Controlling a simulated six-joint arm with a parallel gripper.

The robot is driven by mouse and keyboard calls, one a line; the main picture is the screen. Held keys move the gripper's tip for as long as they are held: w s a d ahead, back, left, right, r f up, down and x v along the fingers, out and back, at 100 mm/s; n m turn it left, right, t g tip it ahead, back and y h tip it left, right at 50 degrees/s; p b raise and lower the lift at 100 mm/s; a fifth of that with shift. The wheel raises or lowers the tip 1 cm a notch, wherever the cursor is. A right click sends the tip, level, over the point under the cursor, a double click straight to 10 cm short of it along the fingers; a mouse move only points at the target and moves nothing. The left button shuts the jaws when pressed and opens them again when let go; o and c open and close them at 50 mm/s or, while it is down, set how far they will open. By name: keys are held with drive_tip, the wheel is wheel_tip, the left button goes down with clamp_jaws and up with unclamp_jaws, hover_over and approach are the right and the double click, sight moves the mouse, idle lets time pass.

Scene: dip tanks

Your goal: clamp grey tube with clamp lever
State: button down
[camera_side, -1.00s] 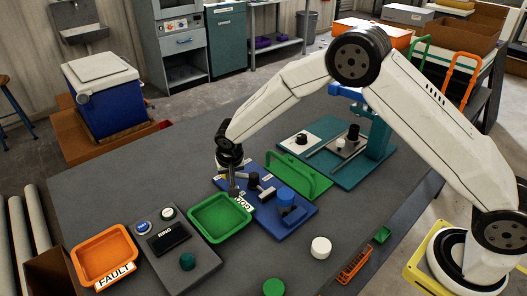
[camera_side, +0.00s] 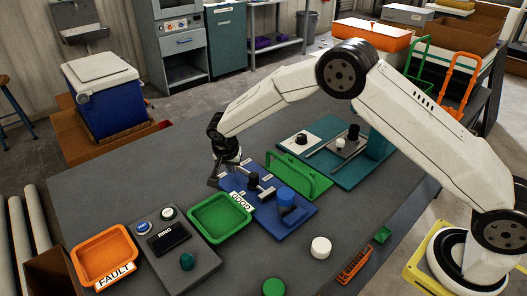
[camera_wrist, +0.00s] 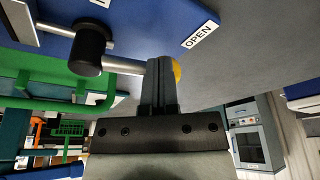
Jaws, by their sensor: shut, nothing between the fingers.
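The blue clamp board (camera_side: 284,232) lies on the table and carries a black hub (camera_side: 254,179). In the wrist view the hub (camera_wrist: 90,48) has a metal lever rod (camera_wrist: 125,65) reaching right to a yellow knob (camera_wrist: 178,72). My gripper (camera_side: 213,183) is at the board's left edge. In the wrist view its fingers (camera_wrist: 161,68) are shut and empty, in front of the rod near the knob and partly hiding both. I cannot tell whether they touch. A short grey bar, perhaps the grey tube (camera_side: 267,192), lies between hub and blue cylinder (camera_side: 286,196).
A green tray (camera_side: 222,237) stands close in front of the board's left end, with a GOOD label beside it. A green handle (camera_side: 300,180) rises behind the board. A button box (camera_side: 180,262) and orange FAULT tray (camera_side: 100,275) are at left. The table's back left is clear.

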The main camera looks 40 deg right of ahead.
drive_tip(key=d+m, duration=0.1)
drive_tip(key=m, duration=0.1)
drive_tip(key=w+d+m+g, duration=0.1)
drive_tip(key=shift+d+m+h, duration=0.1)
drive_tip(key=shift+m+h, duration=0.2)
drive_tip(key=shift+m, duration=0.1)
drive_tip(key=d+m, duration=0.1)
drive_tip(key=m+g, duration=0.1)
drive_tip(key=m, duration=0.1)
drive_tip(key=shift+d, duration=0.85)
drive_tip(key=shift+a+r, duration=0.1)
drive_tip(key=shift+a, duration=0.6)
drive_tip(key=a, duration=0.1)
drive_tip(key=a+r, duration=0.1)
drive_tip(key=a, duration=0.1)
drive_tip(key=v, duration=0.9)
drive_tip(key=shift+r, duration=0.2)
drive_tip(key=shift+d, duration=0.1)
